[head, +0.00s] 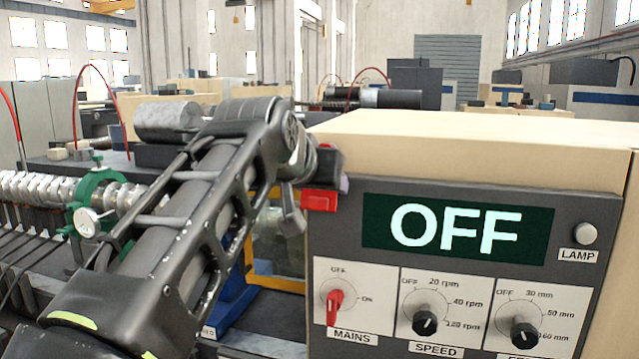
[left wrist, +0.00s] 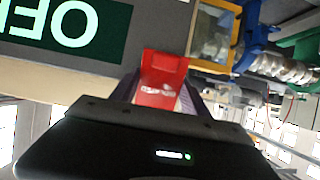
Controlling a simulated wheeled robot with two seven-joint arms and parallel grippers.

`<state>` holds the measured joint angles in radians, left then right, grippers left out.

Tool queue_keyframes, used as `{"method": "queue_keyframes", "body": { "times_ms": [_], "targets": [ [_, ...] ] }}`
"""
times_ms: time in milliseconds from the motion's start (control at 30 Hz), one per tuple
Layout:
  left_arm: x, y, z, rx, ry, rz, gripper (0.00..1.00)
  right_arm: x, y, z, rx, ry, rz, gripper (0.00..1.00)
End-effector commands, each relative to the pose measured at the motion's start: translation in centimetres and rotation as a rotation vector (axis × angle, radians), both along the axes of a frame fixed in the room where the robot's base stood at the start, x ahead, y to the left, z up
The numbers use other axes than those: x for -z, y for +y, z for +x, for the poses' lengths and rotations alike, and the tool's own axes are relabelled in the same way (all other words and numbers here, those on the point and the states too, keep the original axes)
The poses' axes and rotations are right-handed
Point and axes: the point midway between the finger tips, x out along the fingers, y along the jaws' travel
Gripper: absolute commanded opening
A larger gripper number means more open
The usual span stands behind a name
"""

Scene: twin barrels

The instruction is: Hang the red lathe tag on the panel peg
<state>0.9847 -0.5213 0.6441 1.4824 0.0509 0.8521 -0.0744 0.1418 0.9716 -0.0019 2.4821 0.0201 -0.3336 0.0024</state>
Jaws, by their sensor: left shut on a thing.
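The red lathe tag (head: 320,200) is at the upper left corner of the dark grey control panel (head: 338,240), beside the OFF display (head: 457,229). My left gripper (head: 328,180) is shut on the tag, holding it from above. In the left wrist view the tag (left wrist: 163,78) shows between the fingers (left wrist: 160,98), with small white lettering, in front of the panel's edge. The panel peg cannot be made out; the tag or gripper may hide it. I cannot tell whether the tag touches the panel. My right gripper is not in view.
The red MAINS knob (head: 334,302) and black SPEED knob (head: 425,322) sit low on the panel. The LAMP button (head: 585,233) is at its right. A beige housing (head: 480,140) tops the panel. A green clamp with a dial gauge (head: 88,222) stands left, behind my arm.

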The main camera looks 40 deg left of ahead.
Motion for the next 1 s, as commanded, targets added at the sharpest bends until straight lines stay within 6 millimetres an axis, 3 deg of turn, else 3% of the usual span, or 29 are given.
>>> {"method": "queue_keyframes", "body": {
  "times_ms": [100,133,400,767,1000],
  "targets": [
    [0.0,0.0,0.0,0.000,0.000,0.000,0.18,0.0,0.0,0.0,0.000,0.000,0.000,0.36],
    [0.0,0.0,0.0,0.000,0.000,0.000,0.55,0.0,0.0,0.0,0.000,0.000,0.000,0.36],
    [0.0,0.0,0.0,0.000,0.000,0.000,0.77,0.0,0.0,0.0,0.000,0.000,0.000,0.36],
    [-0.1,-0.1,-0.3,0.000,0.000,0.000,0.79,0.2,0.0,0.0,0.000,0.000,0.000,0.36],
    [-1.4,-1.1,-2.8,0.002,-0.003,0.003,0.79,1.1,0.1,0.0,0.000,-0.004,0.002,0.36]
  ]
}}
